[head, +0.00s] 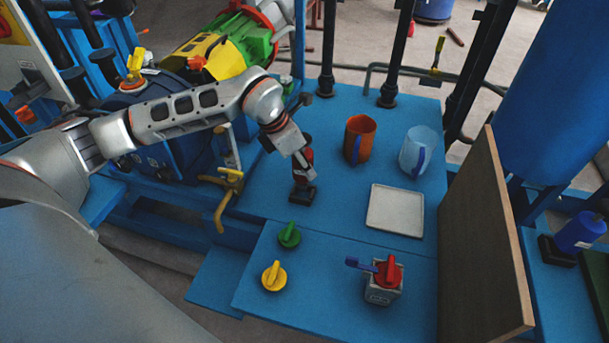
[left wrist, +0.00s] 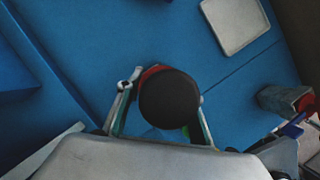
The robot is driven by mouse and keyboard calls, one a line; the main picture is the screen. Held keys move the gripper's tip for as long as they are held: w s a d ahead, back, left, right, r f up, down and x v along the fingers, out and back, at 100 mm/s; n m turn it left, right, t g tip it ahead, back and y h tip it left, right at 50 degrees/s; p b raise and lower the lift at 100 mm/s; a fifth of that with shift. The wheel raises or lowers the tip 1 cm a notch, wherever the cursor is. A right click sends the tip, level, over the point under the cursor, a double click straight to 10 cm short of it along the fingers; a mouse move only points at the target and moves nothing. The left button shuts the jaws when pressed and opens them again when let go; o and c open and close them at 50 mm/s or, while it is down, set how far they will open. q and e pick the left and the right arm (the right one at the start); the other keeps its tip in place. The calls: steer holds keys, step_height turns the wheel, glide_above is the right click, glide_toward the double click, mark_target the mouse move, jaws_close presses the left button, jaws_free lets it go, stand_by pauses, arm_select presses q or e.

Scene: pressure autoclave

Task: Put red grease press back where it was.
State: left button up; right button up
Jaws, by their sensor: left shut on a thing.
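The red grease press (head: 304,177) is a slim red body with a black round top. It is upright at the left of the blue table, over a small black base (head: 301,194); whether it rests on the table cannot be told. My left gripper (head: 301,160) is shut on its upper part and hides some of it. In the left wrist view the black round top (left wrist: 169,98) sits between the two fingers, with a little red behind it. My right gripper is not in view.
On the blue table (head: 335,215) stand an orange jug (head: 359,139), a pale blue jug (head: 415,152) and a white tray (head: 394,209). A wooden panel (head: 482,240) bounds the right.

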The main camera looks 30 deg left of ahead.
mark_target(303, 175)
arm_select(q)
steer(key=shift+f, duration=0.15)
step_height(303, 175, down, 4)
steer(key=shift+r+b, duration=0.2)
steer(key=shift+b, duration=0.25)
steer(key=shift+f, duration=0.25)
steer(key=shift+r, duration=0.15)
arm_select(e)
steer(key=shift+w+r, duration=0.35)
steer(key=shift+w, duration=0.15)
